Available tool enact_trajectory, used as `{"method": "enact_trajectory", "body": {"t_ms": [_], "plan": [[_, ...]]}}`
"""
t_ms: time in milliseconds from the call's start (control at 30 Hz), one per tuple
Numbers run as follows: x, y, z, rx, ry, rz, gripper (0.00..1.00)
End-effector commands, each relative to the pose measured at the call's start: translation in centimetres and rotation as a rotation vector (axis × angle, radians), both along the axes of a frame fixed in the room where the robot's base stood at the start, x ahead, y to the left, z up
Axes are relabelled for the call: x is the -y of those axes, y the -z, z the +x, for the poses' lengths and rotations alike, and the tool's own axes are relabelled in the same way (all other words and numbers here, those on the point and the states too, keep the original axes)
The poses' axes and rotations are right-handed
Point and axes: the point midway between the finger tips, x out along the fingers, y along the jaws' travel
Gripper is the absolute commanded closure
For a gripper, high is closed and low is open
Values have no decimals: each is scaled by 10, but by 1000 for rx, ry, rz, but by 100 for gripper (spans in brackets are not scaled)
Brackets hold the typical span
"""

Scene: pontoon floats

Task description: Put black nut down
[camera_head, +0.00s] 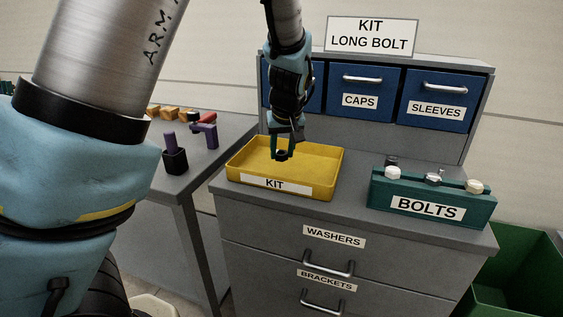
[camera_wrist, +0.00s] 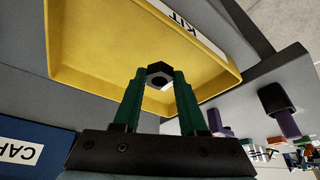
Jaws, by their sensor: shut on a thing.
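The black nut (camera_wrist: 160,74) is a dark hexagonal ring held between the green fingertips of my gripper (camera_wrist: 158,80) in the wrist view. In the head view my gripper (camera_head: 282,153) points down over the yellow kit tray (camera_head: 322,187), with the nut (camera_head: 282,156) at its tips. The nut is over the inside of the tray. I cannot tell whether it touches the tray floor. The tray's floor looks empty otherwise. The tray also shows in the wrist view (camera_wrist: 90,60).
The teal bolts rack (camera_head: 385,193) stands right of the tray on the grey cabinet top (camera_head: 350,180). Blue drawers (camera_head: 358,92) rise behind. A left side table (camera_head: 215,158) holds purple and orange pieces and a black holder (camera_head: 175,161). A green bin (camera_head: 520,270) is at lower right.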

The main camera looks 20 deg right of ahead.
Motion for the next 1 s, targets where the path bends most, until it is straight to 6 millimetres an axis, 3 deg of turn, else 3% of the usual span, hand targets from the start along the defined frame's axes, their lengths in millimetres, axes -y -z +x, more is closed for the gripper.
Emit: {"method": "enact_trajectory", "body": {"t_ms": [100, 500, 900, 933, 1000], "plan": [[-1, 19, 0, -1, -1, 3, 100], [-1, 64, 0, -1, -2, 2, 100], [0, 70, 0, 1, -1, -1, 100], [0, 69, 0, 1, -1, -1, 55], [0, 69, 0, 1, 0, 0, 47]]}}
